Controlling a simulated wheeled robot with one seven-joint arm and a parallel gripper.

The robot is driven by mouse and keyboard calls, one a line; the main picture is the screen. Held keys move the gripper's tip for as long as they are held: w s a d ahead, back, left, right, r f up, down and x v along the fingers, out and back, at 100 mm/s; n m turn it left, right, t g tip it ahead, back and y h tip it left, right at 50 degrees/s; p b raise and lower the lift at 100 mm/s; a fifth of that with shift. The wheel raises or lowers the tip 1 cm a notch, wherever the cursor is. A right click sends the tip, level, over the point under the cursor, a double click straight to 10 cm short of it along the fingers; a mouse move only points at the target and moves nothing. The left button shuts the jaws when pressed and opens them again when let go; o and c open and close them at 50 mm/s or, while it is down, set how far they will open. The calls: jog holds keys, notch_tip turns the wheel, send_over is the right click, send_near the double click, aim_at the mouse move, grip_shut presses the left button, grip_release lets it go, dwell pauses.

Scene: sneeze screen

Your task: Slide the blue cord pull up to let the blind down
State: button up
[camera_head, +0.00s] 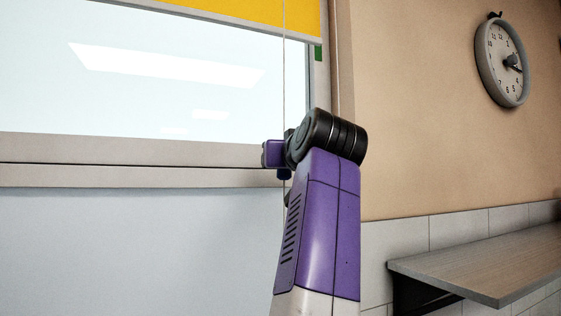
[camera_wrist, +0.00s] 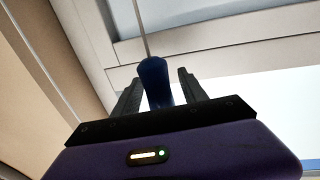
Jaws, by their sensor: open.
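The blue cord pull (camera_wrist: 154,82) shows in the wrist view on a thin cord (camera_wrist: 141,28). It sits between the two dark fingers of my gripper (camera_wrist: 158,88), which are open with a gap on each side of it.
The window frame (camera_head: 120,152) runs along behind my gripper. A wooden shelf (camera_head: 490,262) juts from the tiled wall at the right. A round clock (camera_head: 502,62) hangs at the upper right. The pale panel (camera_head: 130,250) below the window is clear.

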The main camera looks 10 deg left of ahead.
jog(key=b+v, duration=0.3)
jog(key=v, duration=0.4)
jog(key=shift+s, duration=0.2)
jog(key=shift+d, duration=0.1)
